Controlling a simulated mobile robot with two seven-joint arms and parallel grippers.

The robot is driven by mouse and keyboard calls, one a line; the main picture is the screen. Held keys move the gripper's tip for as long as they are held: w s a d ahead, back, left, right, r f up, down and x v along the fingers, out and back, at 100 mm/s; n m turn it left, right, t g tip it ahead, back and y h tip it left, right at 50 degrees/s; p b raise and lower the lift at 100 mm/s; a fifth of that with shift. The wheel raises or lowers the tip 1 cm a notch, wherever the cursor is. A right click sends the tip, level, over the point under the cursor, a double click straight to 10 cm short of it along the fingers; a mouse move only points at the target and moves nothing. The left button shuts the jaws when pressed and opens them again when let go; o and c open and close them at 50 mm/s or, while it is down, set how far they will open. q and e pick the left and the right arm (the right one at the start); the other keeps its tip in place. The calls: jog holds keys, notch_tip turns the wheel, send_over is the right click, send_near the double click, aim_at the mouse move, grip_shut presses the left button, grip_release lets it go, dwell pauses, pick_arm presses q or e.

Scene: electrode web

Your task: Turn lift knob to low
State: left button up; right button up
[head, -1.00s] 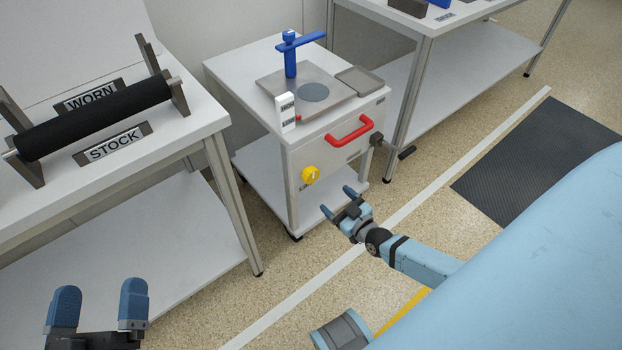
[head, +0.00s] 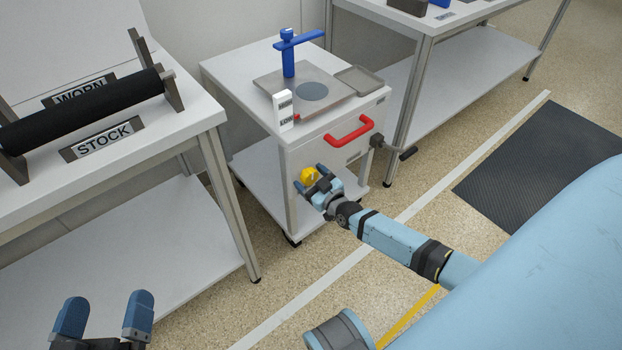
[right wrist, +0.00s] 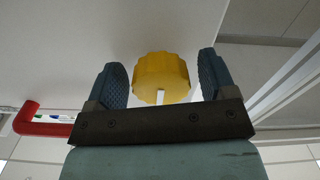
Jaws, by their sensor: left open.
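The yellow lift knob (head: 309,176) sits on the front face of the white cart (head: 345,170). In the right wrist view the knob (right wrist: 162,77) lies between the two blue fingers, with a gap on each side; a white pointer mark shows at its lower edge. My right gripper (head: 312,182) is open around the knob, apart from its sides. A white level sign (head: 284,110) stands at the cart's top front corner; its upper word is hard to read and the lower looks like LOW. My left gripper (head: 105,314) is open and empty at the lower left.
A red handle (head: 349,132) and a black crank (head: 393,147) are on the cart's front, right of the knob. A blue T-shaped post (head: 290,55) stands on the cart top. A table with a black roll (head: 85,108) is at the left.

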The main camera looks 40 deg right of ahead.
jog(key=c, duration=0.8)
jog(key=shift+r+n+p, duration=0.2)
jog(key=shift+n+p, duration=0.2)
jog(key=shift+p, duration=0.4)
jog(key=shift+f, duration=0.2)
jog(key=o, duration=0.9)
pick_arm(q)
notch_tip(320, 180, up, 2)
jog(key=shift+t, duration=0.4)
jog(key=shift+a+r+n+y+p, duration=0.3)
jog(key=shift+a+r+y+p, duration=0.25)
jog(key=shift+p, duration=1.45)
pick_arm(e)
jog(key=shift+s+d, duration=0.2)
jog(key=shift+s, duration=2.1)
jog(key=shift+s+d, duration=0.2)
jog(key=shift+s, duration=2.1)
jog(key=shift+s+d, duration=0.2)
jog(key=shift+s, duration=2.1)
